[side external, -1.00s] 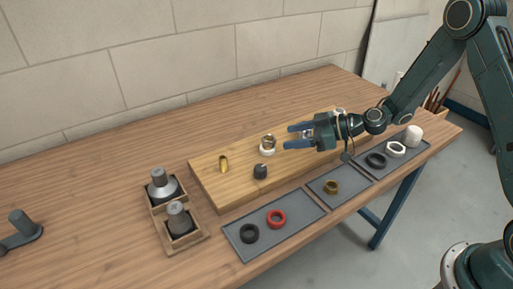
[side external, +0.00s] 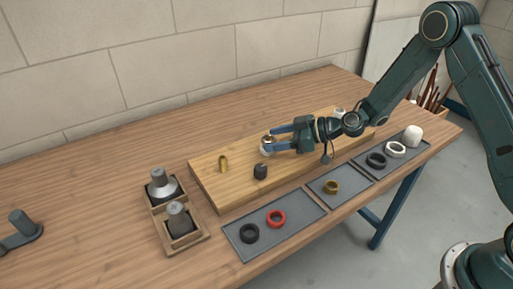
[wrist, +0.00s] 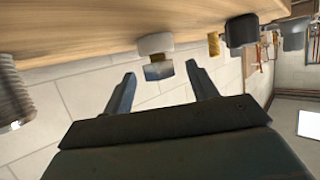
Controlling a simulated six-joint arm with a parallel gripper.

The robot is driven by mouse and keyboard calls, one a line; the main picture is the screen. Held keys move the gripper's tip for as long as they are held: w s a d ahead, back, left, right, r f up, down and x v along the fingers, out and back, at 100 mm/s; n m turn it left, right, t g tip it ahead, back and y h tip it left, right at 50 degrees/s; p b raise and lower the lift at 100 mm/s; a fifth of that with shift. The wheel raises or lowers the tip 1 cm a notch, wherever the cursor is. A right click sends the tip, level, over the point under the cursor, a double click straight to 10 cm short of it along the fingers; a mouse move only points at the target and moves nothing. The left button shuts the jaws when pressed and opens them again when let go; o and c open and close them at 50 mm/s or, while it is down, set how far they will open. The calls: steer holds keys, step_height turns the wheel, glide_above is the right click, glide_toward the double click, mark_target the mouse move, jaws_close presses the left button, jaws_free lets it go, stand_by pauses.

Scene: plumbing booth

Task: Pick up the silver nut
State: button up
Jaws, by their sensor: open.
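The silver nut (wrist: 158,70) is a small hex piece seated on a white collar (wrist: 155,43) that stands on the wooden board (side external: 207,190). In the wrist view the picture is turned over, with the board along the top, and the nut appears between my two fingertips. My gripper (side external: 269,142) is open, reaching in level from the right. In the side view its fingers reach to either side of the fitting and partly hide the nut. Whether a finger touches it I cannot tell.
A brass fitting (side external: 223,164) and a dark fitting (side external: 260,171) stand close by on the board. Grey trays in front hold a red ring (side external: 276,218), a black ring (side external: 249,233) and a brass nut (side external: 331,187). Wooden holders (side external: 197,245) stand left. The back of the table is clear.

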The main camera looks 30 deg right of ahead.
steer(key=c, duration=1.1)
steer(key=shift+r, duration=0.1)
step_height(320, 180, up, 20)
steer(key=shift+f, duration=0.1)
stand_by(0.4)
stand_by(0.4)
